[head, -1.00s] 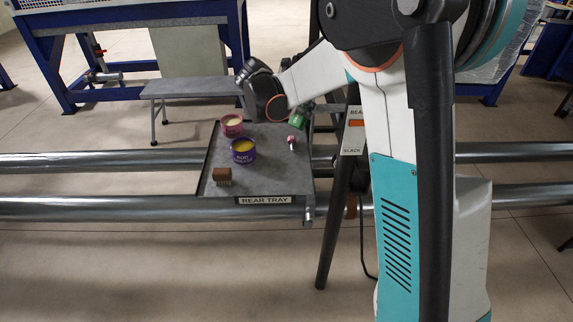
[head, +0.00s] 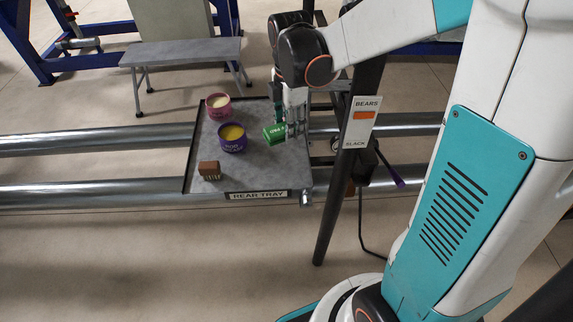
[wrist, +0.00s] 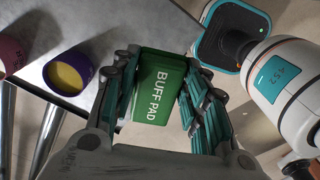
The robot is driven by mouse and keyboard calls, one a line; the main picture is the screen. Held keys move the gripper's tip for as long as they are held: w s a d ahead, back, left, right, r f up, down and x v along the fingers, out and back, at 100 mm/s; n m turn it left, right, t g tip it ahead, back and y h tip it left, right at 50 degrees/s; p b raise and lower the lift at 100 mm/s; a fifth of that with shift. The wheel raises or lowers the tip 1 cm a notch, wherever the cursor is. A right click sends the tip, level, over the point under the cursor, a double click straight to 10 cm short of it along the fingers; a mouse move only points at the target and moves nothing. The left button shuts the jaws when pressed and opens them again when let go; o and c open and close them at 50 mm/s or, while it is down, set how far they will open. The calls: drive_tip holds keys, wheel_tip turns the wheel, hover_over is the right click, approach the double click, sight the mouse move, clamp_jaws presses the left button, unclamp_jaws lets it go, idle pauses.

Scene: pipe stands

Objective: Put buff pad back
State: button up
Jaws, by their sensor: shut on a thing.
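The buff pad (head: 273,134) is a green block with white lettering. My gripper (head: 290,128) is shut on it, and the pad shows in the head view in front of the right part of the rear tray (head: 256,170). In the wrist view the label BUFF PAD reads clearly on the pad (wrist: 154,95), between the two fingers of my gripper (wrist: 160,70). The tray's edge passes behind the pad there. How far the pad is above the tray I cannot tell.
On the tray stand a pink tin (head: 218,106), a purple tin with yellow contents (head: 232,139) and a brown brush (head: 209,171). A dark stand leg with a BEARS/SLACK sign (head: 361,122) rises right of the tray. The tray's front middle is clear.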

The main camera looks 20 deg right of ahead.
sight(289, 170)
wheel_tip(289, 170, down, 16)
drive_tip(key=b, duration=0.5)
drive_tip(key=shift+f, duration=0.1)
drive_tip(key=shift+f, duration=0.1)
drive_tip(key=o, duration=1.1)
wheel_tip(289, 170, up, 13)
drive_tip(key=p, duration=0.4)
drive_tip(key=shift+f, duration=0.2)
drive_tip(key=shift+s+a+r+m+t, duration=0.35)
drive_tip(key=shift+s+r+m+t, duration=0.85)
drive_tip(key=shift+s+r+m, duration=1.5)
drive_tip(key=shift+s+a+r+m+t, duration=0.35)
drive_tip(key=shift+s+r+m+t, duration=0.9)
drive_tip(key=shift+s+m, duration=1.7)
drive_tip(key=shift+s+a+r+m+t, duration=0.35)
drive_tip(key=shift+s+r+m+t, duration=1.2)
drive_tip(key=shift+m, duration=2.2)
